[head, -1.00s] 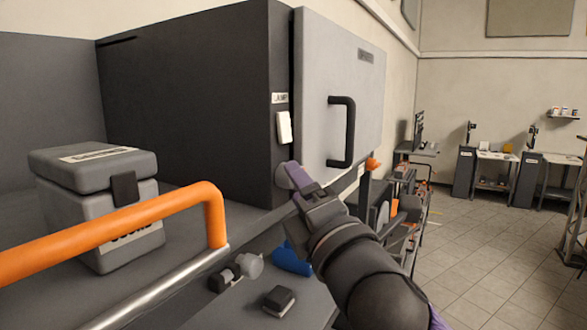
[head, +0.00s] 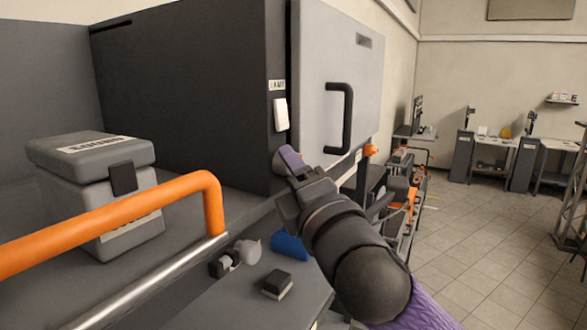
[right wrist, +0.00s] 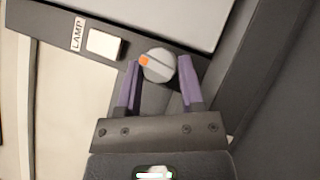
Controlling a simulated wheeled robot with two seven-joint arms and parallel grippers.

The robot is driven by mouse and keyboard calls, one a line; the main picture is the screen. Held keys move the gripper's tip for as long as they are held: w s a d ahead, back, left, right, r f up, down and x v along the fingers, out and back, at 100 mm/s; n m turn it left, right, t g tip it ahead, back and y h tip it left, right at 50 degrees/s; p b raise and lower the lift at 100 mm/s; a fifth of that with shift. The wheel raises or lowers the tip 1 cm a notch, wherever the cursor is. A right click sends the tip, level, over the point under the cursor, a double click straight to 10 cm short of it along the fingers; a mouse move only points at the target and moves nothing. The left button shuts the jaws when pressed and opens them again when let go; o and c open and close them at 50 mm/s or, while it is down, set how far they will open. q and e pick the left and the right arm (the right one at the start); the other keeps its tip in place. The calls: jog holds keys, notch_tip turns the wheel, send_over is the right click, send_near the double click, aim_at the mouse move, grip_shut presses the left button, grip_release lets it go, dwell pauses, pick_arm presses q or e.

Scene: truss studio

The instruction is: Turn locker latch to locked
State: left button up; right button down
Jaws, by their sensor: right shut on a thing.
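The locker latch is a round grey knob (right wrist: 159,66) with an orange dot on its left side and a slanting groove, seen in the right wrist view. It sits on the dark front strip of the locker, below the door's edge in that picture. My right gripper (right wrist: 160,72) has its two purple fingers on either side of the knob, shut on it. In the head view the right gripper (head: 290,160) reaches the locker front and hides the knob. The locker (head: 190,90) is dark grey, with a closed light grey door (head: 312,60). My left gripper is not in view.
A white lamp switch (head: 281,114) is above the gripper, and a black door handle (head: 347,115) is to its right. An orange rail (head: 110,230) and a grey lidded box (head: 95,190) are at left. Small parts and a blue item (head: 290,246) lie below. Floor at right is clear.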

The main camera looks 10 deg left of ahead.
jog(key=shift+s+r+m+g+h+p, duration=0.1)
jog(key=shift+m+g+h+p, duration=0.3)
jog(key=shift+m+h+p, duration=0.45)
jog(key=shift+w+r+m+g+h+p, duration=0.15)
jog(key=shift+m+g+p, duration=0.35)
jog(key=shift+m, duration=0.65)
jog(key=shift+s+m+g+h+p, duration=0.15)
jog(key=shift+m+g+h+p, duration=0.15)
jog(key=shift+m+h+p, duration=0.55)
jog(key=shift+m, duration=0.35)
jog(key=c, duration=0.5)
grip_release()
